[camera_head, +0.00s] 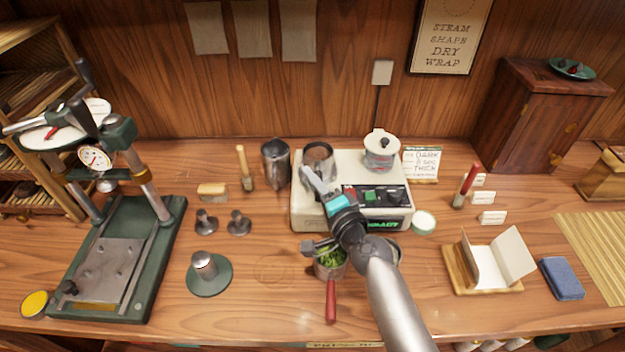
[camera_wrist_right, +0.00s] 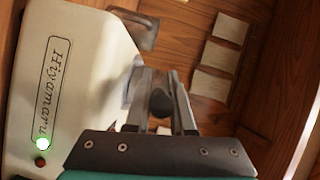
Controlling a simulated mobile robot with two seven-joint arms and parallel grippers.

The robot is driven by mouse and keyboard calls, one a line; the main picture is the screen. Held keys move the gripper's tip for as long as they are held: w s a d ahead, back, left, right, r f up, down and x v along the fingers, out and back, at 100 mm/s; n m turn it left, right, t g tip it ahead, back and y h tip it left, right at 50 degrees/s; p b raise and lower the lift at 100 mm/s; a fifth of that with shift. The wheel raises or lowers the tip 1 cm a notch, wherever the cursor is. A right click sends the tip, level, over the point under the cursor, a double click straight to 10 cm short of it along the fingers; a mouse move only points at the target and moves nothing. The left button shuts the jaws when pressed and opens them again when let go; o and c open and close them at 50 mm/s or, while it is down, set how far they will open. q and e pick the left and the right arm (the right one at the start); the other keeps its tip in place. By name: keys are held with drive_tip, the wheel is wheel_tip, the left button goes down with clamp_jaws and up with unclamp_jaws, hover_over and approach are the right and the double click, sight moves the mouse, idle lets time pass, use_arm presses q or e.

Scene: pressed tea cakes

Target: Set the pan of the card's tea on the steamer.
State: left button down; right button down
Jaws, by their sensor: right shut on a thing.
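The cream steamer (camera_head: 300,211) stands mid-table with switches and a lidded glass pot on its right; its lettered side (camera_wrist_right: 75,60) shows in the right wrist view. My right gripper (camera_head: 314,182) is above its left part, shut on what looks like the handle of a metal pan (camera_head: 318,157) with brown contents. I cannot tell whether the pan touches the steamer. In the wrist view the fingers (camera_wrist_right: 160,98) close around a dark rounded piece. A pan of green leaves (camera_head: 330,263) with a red handle stands in front. The card (camera_head: 422,163) stands behind right. My left gripper is out of view.
A dark metal jug (camera_head: 275,163) stands close left of the steamer. A green press (camera_head: 150,235) fills the left side. Another round vessel is partly hidden under my arm. A wooden stand (camera_head: 487,285) and blue box (camera_head: 561,279) lie right.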

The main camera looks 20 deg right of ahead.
drive_tip(key=shift+f, duration=0.2)
drive_tip(key=c, duration=0.7)
unclamp_jaws()
drive_tip(key=shift+f, duration=0.15)
drive_tip(key=shift+s, duration=0.1)
drive_tip(key=b+v, duration=0.1)
drive_tip(key=v, duration=1.2)
drive_tip(key=shift+s+d+b, duration=0.1)
drive_tip(key=shift+s+b, duration=0.25)
drive_tip(key=shift+b, duration=0.05)
drive_tip(key=shift+s+d, duration=0.1)
drive_tip(key=shift+s, duration=0.6)
